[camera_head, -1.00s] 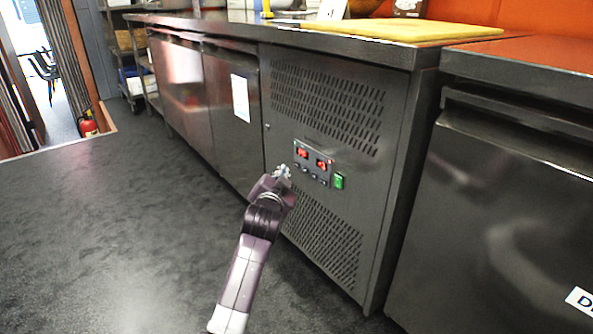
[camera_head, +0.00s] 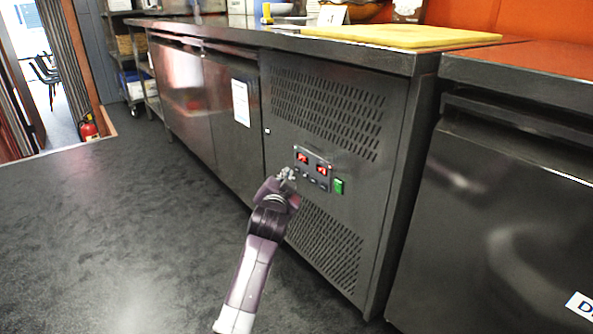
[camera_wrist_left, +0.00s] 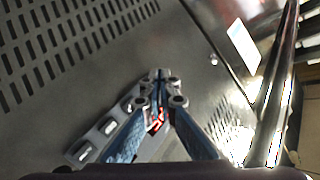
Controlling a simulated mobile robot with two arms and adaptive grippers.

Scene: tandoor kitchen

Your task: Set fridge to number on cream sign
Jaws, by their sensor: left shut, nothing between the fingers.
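The dark steel under-counter fridge (camera_head: 395,190) carries a small control panel (camera_head: 313,160) with two red lit displays, a row of small buttons below them, and a green switch (camera_head: 339,186) to the lower right. The digits are too small to read. My left gripper (camera_head: 287,174) is shut and empty, its tips at the panel's lower left. In the left wrist view the tips (camera_wrist_left: 160,76) lie over the panel (camera_wrist_left: 105,130); whether they touch a button I cannot tell. A pale sign (camera_head: 332,15) stands on the counter; its writing is unreadable. My right gripper is not in view.
A yellow board (camera_head: 400,36) lies on the counter top. A white paper (camera_head: 240,102) is on a fridge door. Another steel cabinet (camera_head: 500,230) stands at the right. A fire extinguisher (camera_head: 88,128) is at the far left. The dark floor (camera_head: 110,240) is open.

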